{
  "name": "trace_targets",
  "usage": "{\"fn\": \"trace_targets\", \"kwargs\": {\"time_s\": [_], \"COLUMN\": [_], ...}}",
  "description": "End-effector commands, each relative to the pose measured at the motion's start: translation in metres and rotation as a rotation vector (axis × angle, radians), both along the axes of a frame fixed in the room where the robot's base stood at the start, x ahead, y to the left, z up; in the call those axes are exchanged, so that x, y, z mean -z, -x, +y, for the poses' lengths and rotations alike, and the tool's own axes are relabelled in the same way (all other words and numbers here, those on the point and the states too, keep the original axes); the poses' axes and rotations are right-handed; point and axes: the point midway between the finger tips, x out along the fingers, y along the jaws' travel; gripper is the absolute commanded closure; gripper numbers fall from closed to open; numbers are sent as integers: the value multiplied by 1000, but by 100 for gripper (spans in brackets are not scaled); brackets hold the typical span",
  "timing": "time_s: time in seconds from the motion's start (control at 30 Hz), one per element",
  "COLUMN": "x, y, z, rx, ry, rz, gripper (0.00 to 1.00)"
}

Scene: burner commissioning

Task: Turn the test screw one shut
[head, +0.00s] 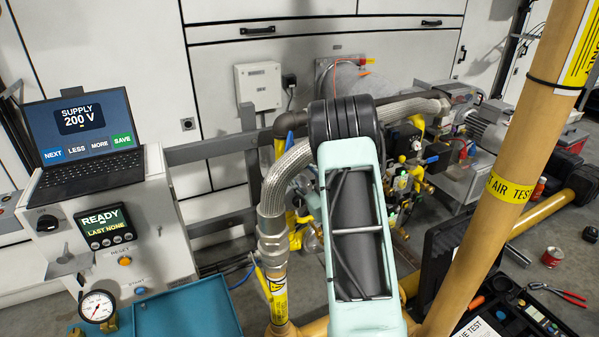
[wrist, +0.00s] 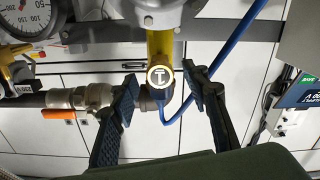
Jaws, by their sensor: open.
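In the wrist view a round brass-rimmed screw head (wrist: 160,76) with a pale slotted face shows on a yellow pipe; I cannot read a label that tells if it is test screw one. My gripper (wrist: 160,80) is open, with one dark finger on each side of this screw head and a visible gap to each. How far the screw head lies beyond the fingertips is hard to tell. In the head view my arm hides the gripper and the screw.
In the wrist view a blue hose (wrist: 233,65) runs close by the right finger. A valve with an orange handle (wrist: 58,114) and a pressure gauge (wrist: 28,18) are at left. In the head view a braided hose (head: 285,180) and a tan post (head: 500,180) flank my arm.

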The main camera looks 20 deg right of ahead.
Motion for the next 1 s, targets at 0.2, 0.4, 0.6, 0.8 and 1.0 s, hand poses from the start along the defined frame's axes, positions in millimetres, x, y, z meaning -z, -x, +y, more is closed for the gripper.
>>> {"fn": "trace_targets", "kwargs": {"time_s": [0.2,0.4,0.6,0.8,1.0], "x": [0,0,0,0,0], "y": [47,83,100,101,101], "z": [-3,-3,-3,-3,-3], "rx": [5,2,1,0,0], "ry": [-3,-3,-1,-1,-1], "rz": [2,2,0,0,1], "gripper": [57,57,57,57,57]}}
